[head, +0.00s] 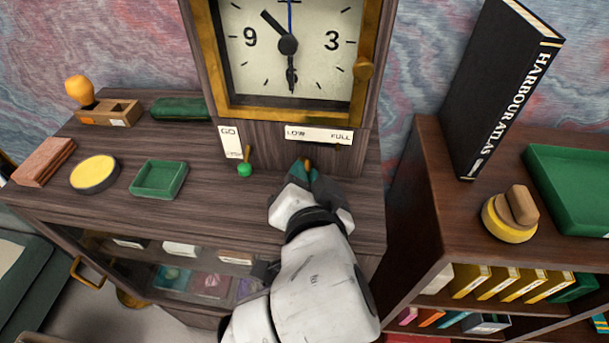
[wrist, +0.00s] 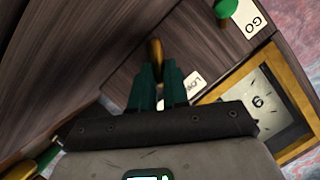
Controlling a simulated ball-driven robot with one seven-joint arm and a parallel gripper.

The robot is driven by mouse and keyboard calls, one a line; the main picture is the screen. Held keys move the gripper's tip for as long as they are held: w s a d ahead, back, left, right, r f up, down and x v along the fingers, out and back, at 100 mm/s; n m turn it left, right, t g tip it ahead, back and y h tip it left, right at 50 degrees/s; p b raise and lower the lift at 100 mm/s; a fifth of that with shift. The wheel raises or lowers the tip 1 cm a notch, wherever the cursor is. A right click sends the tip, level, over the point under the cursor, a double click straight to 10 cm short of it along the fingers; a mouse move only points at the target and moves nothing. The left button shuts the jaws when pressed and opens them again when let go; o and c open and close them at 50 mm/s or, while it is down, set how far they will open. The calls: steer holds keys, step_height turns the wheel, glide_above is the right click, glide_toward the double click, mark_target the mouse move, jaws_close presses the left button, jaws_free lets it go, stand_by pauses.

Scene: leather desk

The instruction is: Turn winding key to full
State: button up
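The winding key (head: 308,164) is a small brass-orange piece low on the front of the wooden clock case. It is just under the LOW–FULL label (head: 319,135), toward the label's middle. My gripper (head: 307,173) has dark teal fingers and is at the key. In the wrist view the key (wrist: 155,52) sticks out past the fingertips (wrist: 157,72), with one finger close on each side; the gripper looks shut on it. The key's inner end and the contact are partly hidden by the fingers. The clock face (head: 288,75) is above.
A green-knobbed lever (head: 244,168) stands left of my gripper, under the GO label (head: 230,141). A green tray (head: 159,180), yellow round tin (head: 94,174) and brown block (head: 44,161) lie further left. A shelf with the Harbour Atlas book (head: 500,90) is at right.

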jaws_close()
steer(key=shift+f, duration=0.1)
steer(key=b, duration=0.1)
steer(key=m+b, duration=0.1)
steer(key=shift+d+f+y+b, duration=0.15)
steer(key=shift+f+y+b, duration=0.15)
steer(key=m+b, duration=0.2)
steer(key=b, duration=0.1)
steer(key=shift+d+f+t+y, duration=0.1)
steer(key=shift+t+y, duration=0.2)
steer(key=shift+y, duration=0.1)
steer(key=shift+m+b, duration=0.3)
steer(key=shift+r, duration=0.2)
steer(key=o, duration=0.6)
jaws_free()
steer(key=shift+c, duration=0.2)
